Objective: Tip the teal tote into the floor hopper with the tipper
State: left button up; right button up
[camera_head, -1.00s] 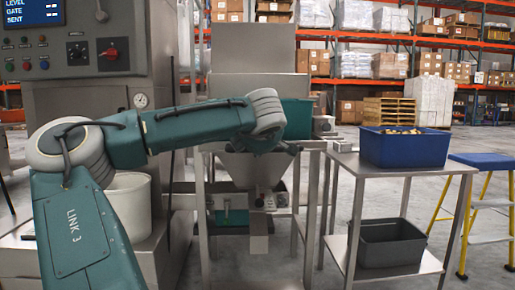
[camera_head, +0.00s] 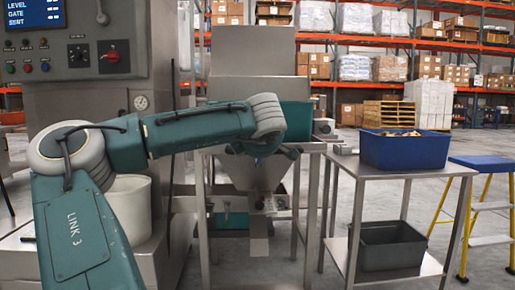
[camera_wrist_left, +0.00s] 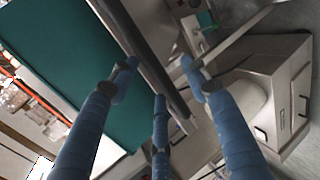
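The teal tote (camera_head: 297,119) sits at the top of the steel hopper stand, partly hidden behind my left arm in the head view. In the left wrist view a broad teal wall (camera_wrist_left: 85,70), likely the tote, fills the upper left. The steel hopper funnel (camera_head: 258,174) is below the tote. My left gripper (camera_wrist_left: 158,72) has its blue fingers spread apart, with a steel bar (camera_wrist_left: 150,55) running between them; I cannot tell whether they touch it. In the head view this gripper is mostly hidden behind my wrist. My right gripper is not in view.
A steel table (camera_head: 437,169) at right bears a blue tote (camera_head: 405,152) with contents, and a dark grey tote (camera_head: 390,249) on its lower shelf. A blue-topped yellow step stool (camera_head: 487,162) stands beyond. A control panel (camera_head: 75,40) and white bin (camera_head: 130,205) are at left.

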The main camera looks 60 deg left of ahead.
pick_arm(q)
jog(key=shift+d+f, duration=0.2)
jog(key=shift+f, duration=0.8)
jog(key=r+v, duration=0.1)
jog(key=v, duration=1.1)
jog(key=shift+a+r, duration=0.15)
jog(key=shift+r, duration=0.25)
